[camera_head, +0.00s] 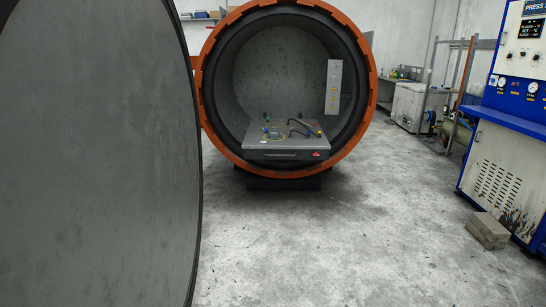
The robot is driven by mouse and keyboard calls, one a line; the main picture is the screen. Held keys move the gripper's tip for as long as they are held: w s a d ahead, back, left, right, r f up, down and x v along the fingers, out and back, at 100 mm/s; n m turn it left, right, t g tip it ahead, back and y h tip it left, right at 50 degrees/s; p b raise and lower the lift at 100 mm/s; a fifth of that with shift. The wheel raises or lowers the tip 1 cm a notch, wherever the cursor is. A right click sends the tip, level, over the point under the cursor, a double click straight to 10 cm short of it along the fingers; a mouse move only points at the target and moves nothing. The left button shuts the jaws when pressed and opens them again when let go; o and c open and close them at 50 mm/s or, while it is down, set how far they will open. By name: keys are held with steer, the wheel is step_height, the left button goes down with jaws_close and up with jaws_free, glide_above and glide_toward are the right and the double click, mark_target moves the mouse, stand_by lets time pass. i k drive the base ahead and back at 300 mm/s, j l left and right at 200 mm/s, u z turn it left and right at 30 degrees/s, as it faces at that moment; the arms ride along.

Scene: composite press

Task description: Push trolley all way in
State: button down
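The trolley (268,154) is a grey flat-topped unit low inside the round chamber (290,60). Its front face has a dark handle slot and a red part at the right. Several hoses and fittings lie on its top. The front face sits close to the chamber's orange toothed rim (212,125); I cannot tell exactly how deep the trolley is. My gripper is not in this view.
A large grey round door (95,150) stands open and fills the left side. A blue press cabinet (500,170) stands at the right, with grey blocks (487,230) on the floor before it. The concrete floor (340,240) ahead of the chamber is clear.

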mark_target(297, 146)
steer(key=i, duration=2.4)
steer(key=i+j+z, duration=0.1)
steer(key=i, duration=1.1)
steer(key=i+j, duration=0.1)
steer(key=i, duration=1.1)
